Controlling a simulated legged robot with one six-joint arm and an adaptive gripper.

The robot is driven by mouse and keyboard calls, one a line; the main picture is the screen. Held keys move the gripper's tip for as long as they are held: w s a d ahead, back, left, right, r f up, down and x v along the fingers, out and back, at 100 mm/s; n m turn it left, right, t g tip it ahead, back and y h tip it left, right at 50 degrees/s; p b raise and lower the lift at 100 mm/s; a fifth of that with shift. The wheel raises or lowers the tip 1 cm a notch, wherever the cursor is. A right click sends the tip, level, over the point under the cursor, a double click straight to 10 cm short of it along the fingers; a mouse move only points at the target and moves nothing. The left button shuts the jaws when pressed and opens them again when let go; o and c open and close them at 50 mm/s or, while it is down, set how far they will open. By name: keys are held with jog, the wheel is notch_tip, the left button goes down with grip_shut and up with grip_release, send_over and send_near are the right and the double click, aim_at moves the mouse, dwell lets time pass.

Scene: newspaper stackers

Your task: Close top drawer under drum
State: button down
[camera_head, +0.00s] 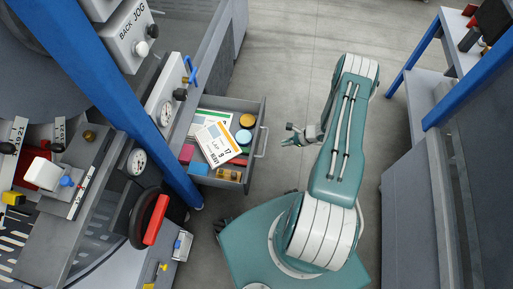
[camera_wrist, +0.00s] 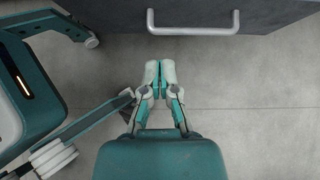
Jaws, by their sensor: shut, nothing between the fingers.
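The top drawer (camera_head: 243,182) is grey and stands pulled out from the cabinet, in the middle of the head view. Papers, round tins and small boxes lie in it. Its bar handle (camera_head: 261,142) is on the right-hand front face. In the wrist view the drawer front (camera_wrist: 275,17) and its light handle (camera_wrist: 193,31) cross the top. My gripper (camera_head: 289,138) is to the right of the drawer front, apart from it. In the wrist view my gripper (camera_wrist: 160,65) is shut with nothing in it, its fingertips just below the handle's left end, with no contact visible.
A blue post (camera_head: 130,105) stands left of the drawer. A red-and-black handwheel (camera_head: 150,218) and a gauge (camera_head: 137,162) are at lower left. A grey cabinet (camera_head: 408,215) stands on the right. The grey floor (camera_head: 290,60) between is clear.

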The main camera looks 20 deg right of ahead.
jog(key=a+r+x, duration=0.1)
jog(key=x, duration=1.3)
jog(key=shift+m, duration=0.3)
jog(key=shift+w+a+r, duration=0.1)
jog(key=shift+a, duration=0.05)
